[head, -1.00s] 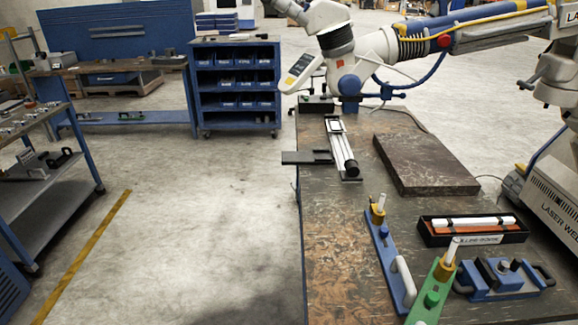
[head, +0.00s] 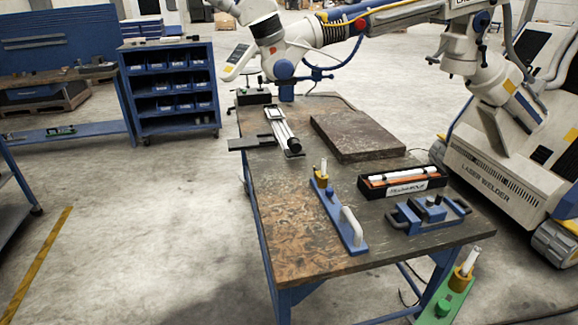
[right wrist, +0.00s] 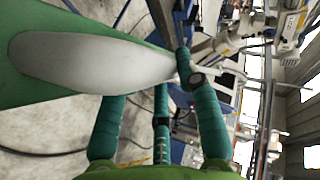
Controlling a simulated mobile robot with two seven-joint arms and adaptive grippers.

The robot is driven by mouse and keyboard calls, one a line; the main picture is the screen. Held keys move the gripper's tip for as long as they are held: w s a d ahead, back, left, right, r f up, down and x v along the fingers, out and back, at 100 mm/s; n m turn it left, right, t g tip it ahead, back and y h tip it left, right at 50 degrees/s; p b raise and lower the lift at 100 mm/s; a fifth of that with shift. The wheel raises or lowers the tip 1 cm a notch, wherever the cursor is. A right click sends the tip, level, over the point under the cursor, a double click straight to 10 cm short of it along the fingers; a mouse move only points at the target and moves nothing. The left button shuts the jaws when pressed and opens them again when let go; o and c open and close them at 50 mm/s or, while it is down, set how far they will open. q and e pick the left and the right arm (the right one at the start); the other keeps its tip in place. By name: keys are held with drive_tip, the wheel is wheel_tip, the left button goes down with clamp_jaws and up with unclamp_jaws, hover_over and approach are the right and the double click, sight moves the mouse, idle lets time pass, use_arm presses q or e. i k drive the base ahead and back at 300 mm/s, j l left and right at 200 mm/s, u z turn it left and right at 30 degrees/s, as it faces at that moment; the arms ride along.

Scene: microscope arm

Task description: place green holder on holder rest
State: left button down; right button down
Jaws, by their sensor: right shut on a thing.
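The green holder (head: 446,302) shows at the lower right of the head view, off the table's front edge. It has a green knob and a brass collar with a white rod. In the right wrist view the green holder (right wrist: 40,78) fills the upper left, with its pale handle (right wrist: 95,60). My right gripper (right wrist: 155,95) has its teal fingers closed around that handle; it is out of the head view. I cannot tell which thing is the holder rest. My left gripper is not in view.
The table (head: 300,240) bears a similar blue holder (head: 340,218), a blue fixture with dark handles (head: 428,214), a black box with white rods (head: 405,183), a dark slab (head: 358,135) and a slide rail (head: 282,130). The table's front left is clear.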

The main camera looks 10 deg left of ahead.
sight(240, 142)
drive_tip(key=k+u, duration=0.1)
drive_tip(key=u, duration=0.3)
drive_tip(key=k+u, duration=0.15)
drive_tip(key=u, duration=0.2)
drive_tip(key=i+j+u, duration=0.1)
drive_tip(key=u, duration=1.1)
drive_tip(key=i+j, duration=0.1)
drive_tip(key=i, duration=0.35)
drive_tip(key=i+j+z, duration=0.1)
drive_tip(key=i, duration=0.35)
drive_tip(key=i+j, duration=0.15)
drive_tip(key=i, duration=0.25)
drive_tip(key=i+l+z, duration=0.1)
drive_tip(key=i+z, duration=0.35)
drive_tip(key=i+j+z, duration=0.15)
drive_tip(key=i+z, duration=0.3)
drive_tip(key=i, duration=0.2)
drive_tip(key=i+l+u, duration=0.1)
drive_tip(key=i, duration=2)
drive_tip(key=i+z, duration=0.3)
drive_tip(key=i, duration=0.75)
drive_tip(key=i+z, duration=0.1)
drive_tip(key=z, duration=0.4)
drive_tip(key=i+j+z, duration=0.1)
drive_tip(key=z, duration=0.4)
